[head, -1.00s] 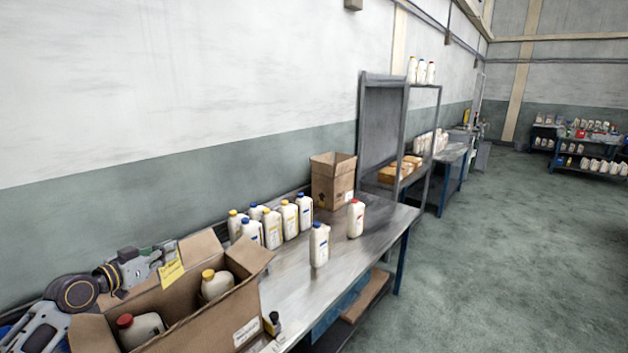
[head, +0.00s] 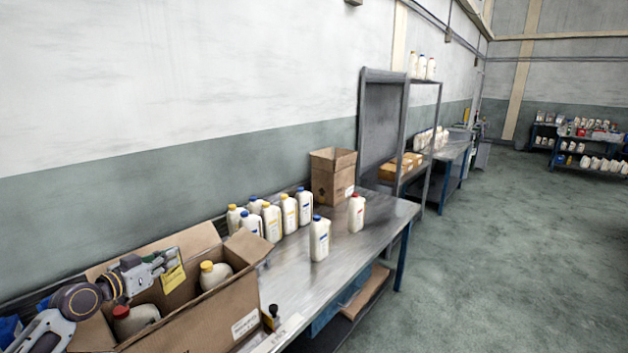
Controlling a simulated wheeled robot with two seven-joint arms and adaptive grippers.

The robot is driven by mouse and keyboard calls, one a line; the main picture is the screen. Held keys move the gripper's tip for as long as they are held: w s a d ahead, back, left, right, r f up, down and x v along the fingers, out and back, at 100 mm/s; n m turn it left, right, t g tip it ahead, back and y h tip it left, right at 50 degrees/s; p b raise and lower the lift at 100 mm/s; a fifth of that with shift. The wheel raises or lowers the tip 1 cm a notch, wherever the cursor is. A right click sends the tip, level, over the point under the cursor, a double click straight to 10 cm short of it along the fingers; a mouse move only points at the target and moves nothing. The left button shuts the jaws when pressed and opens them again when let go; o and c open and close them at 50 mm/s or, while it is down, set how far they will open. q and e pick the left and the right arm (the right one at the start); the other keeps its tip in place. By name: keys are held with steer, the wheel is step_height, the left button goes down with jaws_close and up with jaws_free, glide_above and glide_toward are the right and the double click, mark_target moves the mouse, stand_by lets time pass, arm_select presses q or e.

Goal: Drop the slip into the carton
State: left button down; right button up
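The open carton (head: 200,322) stands at the near left end of the metal table. A bottle with a yellow cap (head: 214,275) and a bottle with a red cap (head: 134,318) are inside it. The yellow slip (head: 173,277) hangs from the tip of my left gripper (head: 168,262), over the carton's opening near its back side. The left gripper looks shut on the slip's upper part. My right gripper is not in view.
Several white bottles with yellow and blue caps (head: 266,217) stand along the wall. A blue-capped bottle (head: 319,240) and a red-capped bottle (head: 356,212) stand farther right. A smaller carton (head: 333,178) is behind them. A dark-handled stamp (head: 271,316) sits beside the big carton.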

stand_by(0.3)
arm_select(q)
steer(key=c, duration=1.6)
jaws_free()
steer(key=shift+o, duration=0.2)
steer(key=shift+s+f, duration=0.1)
steer(key=shift+s, duration=0.05)
steer(key=v, duration=1.1)
steer(key=shift+s+a, duration=0.2)
steer(key=shift+s, duration=0.1)
